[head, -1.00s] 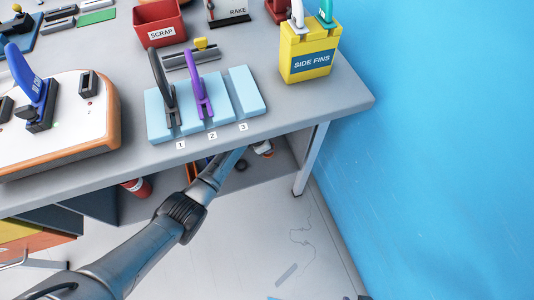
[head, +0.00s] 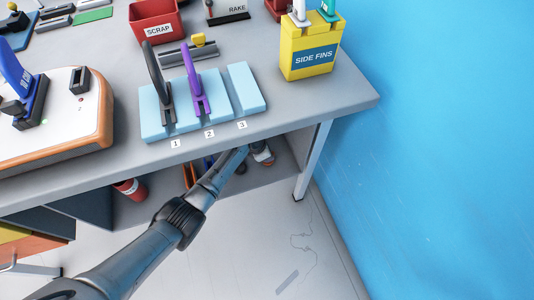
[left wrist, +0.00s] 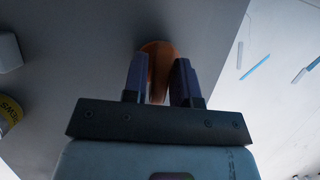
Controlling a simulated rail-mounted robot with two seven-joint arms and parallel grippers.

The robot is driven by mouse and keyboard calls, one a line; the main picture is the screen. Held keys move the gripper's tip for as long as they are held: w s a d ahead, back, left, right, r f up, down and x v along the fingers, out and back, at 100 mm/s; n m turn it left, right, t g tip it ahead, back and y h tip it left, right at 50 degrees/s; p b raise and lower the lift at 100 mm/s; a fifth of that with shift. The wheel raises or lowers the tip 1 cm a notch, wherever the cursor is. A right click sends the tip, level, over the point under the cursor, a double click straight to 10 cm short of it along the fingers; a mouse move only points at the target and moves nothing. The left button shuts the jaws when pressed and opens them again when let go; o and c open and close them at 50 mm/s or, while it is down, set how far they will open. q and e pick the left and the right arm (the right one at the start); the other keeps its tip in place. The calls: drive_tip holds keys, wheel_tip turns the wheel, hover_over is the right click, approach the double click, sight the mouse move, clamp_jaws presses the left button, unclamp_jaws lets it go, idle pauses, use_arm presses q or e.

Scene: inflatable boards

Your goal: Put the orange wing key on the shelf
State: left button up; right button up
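My left arm reaches from the lower left under the front edge of the workbench (head: 300,118) in the head view. My right gripper is not in view.
On the bench are a pale blue fin block (head: 244,92) with black and purple fins, a yellow side fins box (head: 312,48), a red scrap bin (head: 154,22) and an orange-edged board (head: 60,150). A red can (head: 130,188) stands below. A bench leg (head: 312,160) is near my arm.

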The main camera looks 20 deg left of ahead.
use_arm(q)
drive_tip(key=shift+o, duration=1.3)
drive_tip(key=shift+r, duration=0.35)
drive_tip(key=p+v, duration=0.8)
drive_tip(key=v, duration=0.3)
drive_tip(key=shift+r, duration=0.35)
drive_tip(key=shift+s, duration=0.2)
